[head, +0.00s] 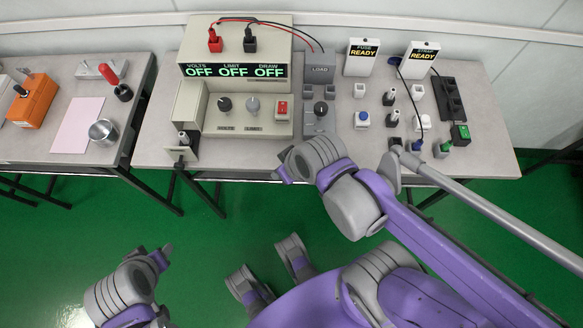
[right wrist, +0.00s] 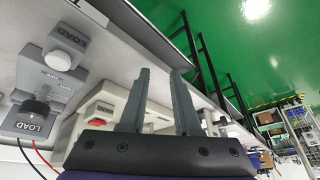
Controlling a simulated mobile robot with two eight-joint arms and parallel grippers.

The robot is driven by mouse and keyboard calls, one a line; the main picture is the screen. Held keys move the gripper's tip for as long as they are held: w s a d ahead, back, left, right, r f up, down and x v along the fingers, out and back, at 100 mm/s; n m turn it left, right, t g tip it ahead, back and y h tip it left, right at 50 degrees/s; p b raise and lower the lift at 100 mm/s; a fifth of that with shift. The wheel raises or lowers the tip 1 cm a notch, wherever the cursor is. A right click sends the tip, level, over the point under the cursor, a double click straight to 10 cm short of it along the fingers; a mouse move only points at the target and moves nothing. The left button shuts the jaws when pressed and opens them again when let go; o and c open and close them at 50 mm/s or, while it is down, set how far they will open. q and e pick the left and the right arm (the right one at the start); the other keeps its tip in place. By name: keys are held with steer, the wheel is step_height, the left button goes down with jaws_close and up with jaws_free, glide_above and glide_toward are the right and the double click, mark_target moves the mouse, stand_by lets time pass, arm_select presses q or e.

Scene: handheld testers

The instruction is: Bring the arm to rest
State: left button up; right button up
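My right arm reaches in from the right in the head view. Its gripper (head: 283,166) hangs at the front edge of the middle table, before the power supply. In the right wrist view the two grey fingers of this gripper (right wrist: 161,76) stand apart with nothing between them. My left gripper (head: 162,256) is at the lower left of the head view, over the green floor and away from the tables. Its finger gap is not clear from this angle.
The table (head: 150,150) holds a power supply (head: 235,60) reading OFF, a grey LOAD box (head: 319,72), FUSE (head: 361,58) and STRAP (head: 418,60) testers marked READY, and several small plugs. A left table holds an orange box (head: 33,100) and metal cup (head: 102,132). Floor (head: 210,225) is clear.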

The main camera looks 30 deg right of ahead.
steer(key=shift+s+d+m+h, duration=0.6)
steer(key=shift+s+d, duration=0.05)
steer(key=shift+d, duration=0.2)
arm_select(q)
steer(key=shift+r, duration=0.1)
arm_select(e)
steer(key=shift+r, duration=0.1)
arm_select(q)
step_height(320, 180, up, 11)
steer(key=w+p, duration=0.1)
steer(key=p, duration=0.9)
steer(key=shift+w+t, duration=0.3)
steer(key=shift+w, duration=0.1)
arm_select(e)
step_height(320, 180, up, 11)
steer(key=w, duration=0.1)
steer(key=shift+w+t, duration=0.4)
arm_select(q)
steer(key=shift+w, duration=0.15)
arm_select(e)
steer(key=shift+w, duration=0.15)
arm_select(q)
steer(key=shift+r, duration=0.1)
arm_select(e)
steer(key=shift+r, duration=0.1)
arm_select(q)
steer(key=shift+c, duration=0.3)
